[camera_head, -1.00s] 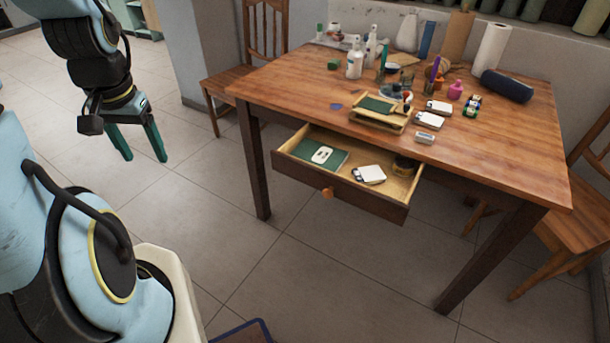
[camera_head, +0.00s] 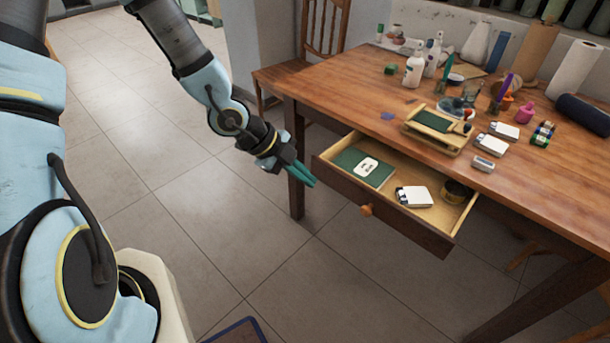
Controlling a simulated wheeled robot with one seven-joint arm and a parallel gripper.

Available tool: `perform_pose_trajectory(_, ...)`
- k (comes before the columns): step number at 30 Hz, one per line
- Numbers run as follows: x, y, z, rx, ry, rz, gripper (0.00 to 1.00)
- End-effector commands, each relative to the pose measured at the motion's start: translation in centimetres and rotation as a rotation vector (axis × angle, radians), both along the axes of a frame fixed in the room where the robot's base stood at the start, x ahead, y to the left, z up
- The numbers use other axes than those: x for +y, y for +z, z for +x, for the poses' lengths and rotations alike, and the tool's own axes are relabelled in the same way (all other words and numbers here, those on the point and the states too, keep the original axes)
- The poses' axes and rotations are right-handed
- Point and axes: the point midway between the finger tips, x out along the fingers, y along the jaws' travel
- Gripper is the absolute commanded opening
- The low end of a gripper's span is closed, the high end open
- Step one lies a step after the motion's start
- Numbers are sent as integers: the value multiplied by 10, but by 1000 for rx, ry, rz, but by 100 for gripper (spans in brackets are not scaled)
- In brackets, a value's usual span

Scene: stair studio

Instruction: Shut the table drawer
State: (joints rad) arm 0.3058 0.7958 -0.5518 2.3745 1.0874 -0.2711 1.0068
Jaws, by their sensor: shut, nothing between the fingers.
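The table drawer (camera_head: 400,217) is pulled out from under the wooden table. Its front is dark wood with an orange round knob (camera_head: 366,210). Inside lie a green book (camera_head: 349,159) with a white label, a white item (camera_head: 414,196) and a dark round tin (camera_head: 455,192). My gripper (camera_head: 312,182) has green fingers, closed together with nothing between them. It is left of the drawer's front left corner, apart from the knob, and points right and down.
The wooden table (camera_head: 545,185) carries bottles, a small wooden tray (camera_head: 437,140), white boxes and a dark cylinder. A table leg (camera_head: 295,160) stands behind my gripper. A wooden chair (camera_head: 320,40) is at the back.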

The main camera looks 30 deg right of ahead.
Motion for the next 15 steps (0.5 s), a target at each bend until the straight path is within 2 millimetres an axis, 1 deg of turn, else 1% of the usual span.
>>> perform_pose_trajectory(1, -5, -11, -4, 1, -4, 1, 0)
perform_pose_trajectory(11, -40, -59, -19, 2, -2, 3, 0)
perform_pose_trajectory(15, -60, -57, -12, 0, 4, 1, 0)
